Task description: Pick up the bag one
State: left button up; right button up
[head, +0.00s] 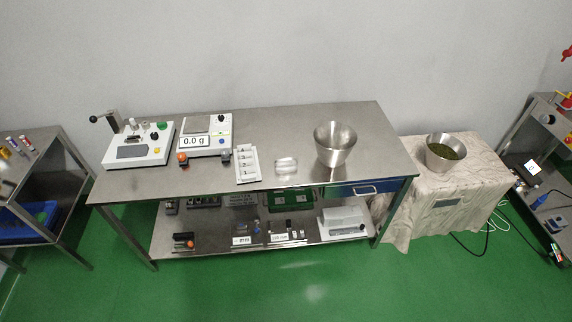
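A small shiny, see-through flat item (286,165) lies on the steel table (260,127), between a white slotted tray and a steel bowl. It may be the bag, but it is too small to tell for sure. No other clear bag shows on the table. Neither of my grippers is in the head view.
The white slotted tray (247,165), the scale (206,138) reading 0.0 g and a white lever machine (139,145) stand left of the item. The steel bowl (334,143) stands right. A bowl of green leaf (445,151) sits on a cloth-covered table (440,200). The green floor in front is clear.

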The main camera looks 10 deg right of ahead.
aim_at(250, 169)
jog(key=k, duration=0.55)
jog(key=z, duration=0.55)
jog(key=i, duration=0.6)
jog(key=z, duration=0.5)
jog(key=i, duration=0.85)
jog(key=u, duration=0.6)
jog(key=i, duration=0.85)
jog(key=u, duration=0.6)
